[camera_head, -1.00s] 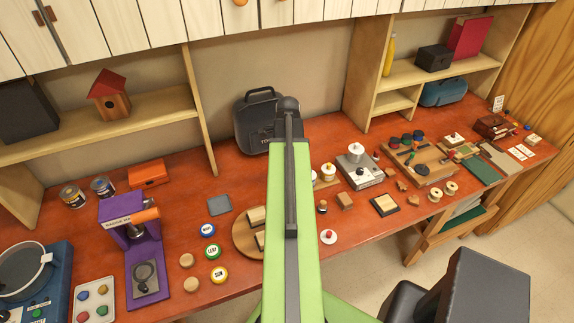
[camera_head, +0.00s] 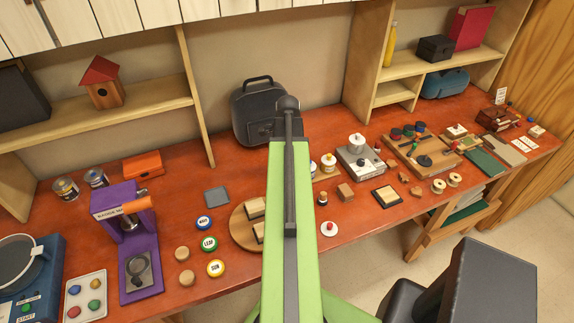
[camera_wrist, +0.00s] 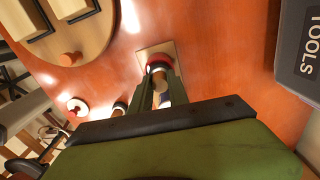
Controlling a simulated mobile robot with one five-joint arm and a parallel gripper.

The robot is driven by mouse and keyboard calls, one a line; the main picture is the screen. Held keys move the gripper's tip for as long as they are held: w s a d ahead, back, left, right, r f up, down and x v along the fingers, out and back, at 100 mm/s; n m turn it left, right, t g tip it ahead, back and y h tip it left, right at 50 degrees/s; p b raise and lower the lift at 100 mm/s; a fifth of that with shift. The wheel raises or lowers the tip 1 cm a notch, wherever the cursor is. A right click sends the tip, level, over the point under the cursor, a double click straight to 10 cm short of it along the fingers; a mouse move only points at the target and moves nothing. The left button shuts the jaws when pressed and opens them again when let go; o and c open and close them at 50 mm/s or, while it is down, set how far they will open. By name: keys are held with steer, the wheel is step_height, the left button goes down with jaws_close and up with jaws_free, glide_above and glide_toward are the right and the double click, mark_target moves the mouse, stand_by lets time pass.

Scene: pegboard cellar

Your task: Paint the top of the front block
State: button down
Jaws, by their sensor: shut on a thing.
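Two pale wooden blocks stand on a round wooden board, partly behind my arm in the head view. The front block (camera_head: 258,232) and the back block (camera_head: 254,208) also show with dark sides at the top left of the wrist view (camera_wrist: 20,14) (camera_wrist: 72,7). My arm hides the gripper in the head view.
White-lidded jars (camera_head: 328,161) stand right of my arm. A grey machine (camera_head: 360,160) is beside them. A dark toolbox (camera_head: 256,112) stands at the back. Labelled round lids (camera_head: 209,244) and a purple press (camera_head: 130,250) are at left. A white disc with a red knob (camera_head: 328,229) lies near the front edge.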

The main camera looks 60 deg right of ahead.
steer(key=shift+a+f+b, duration=0.1)
steer(key=shift+f+b, duration=0.45)
steer(key=shift+b, duration=0.05)
stand_by(1.2)
step_height(320, 180, up, 7)
steer(key=p, duration=0.7)
steer(key=shift+r, duration=0.1)
